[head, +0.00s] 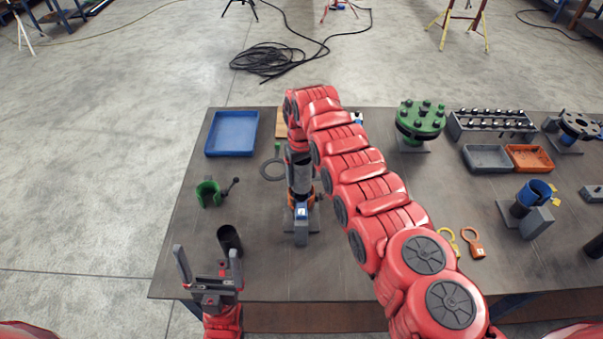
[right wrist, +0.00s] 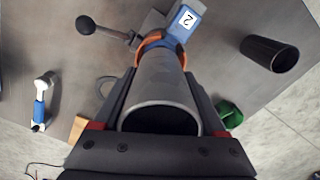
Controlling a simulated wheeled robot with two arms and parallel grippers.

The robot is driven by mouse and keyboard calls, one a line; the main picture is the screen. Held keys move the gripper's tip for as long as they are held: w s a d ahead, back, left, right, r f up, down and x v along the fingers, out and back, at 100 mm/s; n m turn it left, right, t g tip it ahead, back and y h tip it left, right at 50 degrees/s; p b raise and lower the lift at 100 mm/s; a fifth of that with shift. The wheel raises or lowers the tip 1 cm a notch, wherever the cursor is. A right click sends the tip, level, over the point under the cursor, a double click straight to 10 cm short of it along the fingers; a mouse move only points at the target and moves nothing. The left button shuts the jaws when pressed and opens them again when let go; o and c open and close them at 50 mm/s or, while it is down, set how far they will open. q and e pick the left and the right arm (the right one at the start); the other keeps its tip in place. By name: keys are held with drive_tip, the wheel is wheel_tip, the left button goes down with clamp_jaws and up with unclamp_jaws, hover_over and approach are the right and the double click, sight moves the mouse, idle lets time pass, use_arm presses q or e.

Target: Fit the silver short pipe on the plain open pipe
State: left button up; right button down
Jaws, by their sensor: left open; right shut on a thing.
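The silver short pipe (right wrist: 165,82) is between the fingers of my right gripper (right wrist: 160,122), its open end facing the wrist camera. In the head view the grey pipe (head: 301,178) stands about upright below my right arm. Its lower end meets an orange collar (right wrist: 160,42) on a grey stand with a blue "2" label (right wrist: 186,17). The plain open pipe is not clearly visible there; I cannot tell how far the two pipes overlap. My left gripper (head: 208,270) is open and empty at the table's front left.
A black cylinder (head: 229,240) and a green half-ring clamp (head: 208,193) are left of the stand. A blue tray (head: 232,133) lies at the back left. A green flange (head: 420,118), a grey tray (head: 488,158) and an orange tray (head: 529,157) are at right.

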sight(302, 183)
drive_tip(key=shift+r, duration=0.1)
drive_tip(key=shift+f, duration=0.2)
drive_tip(key=shift+f+b, duration=1.5)
drive_tip(key=shift+f, duration=0.05)
drive_tip(key=shift+f, duration=0.1)
drive_tip(key=shift+f+b, duration=0.25)
drive_tip(key=shift+b, duration=0.2)
unclamp_jaws()
drive_tip(key=shift+s, duration=0.1)
drive_tip(key=shift+r, duration=0.15)
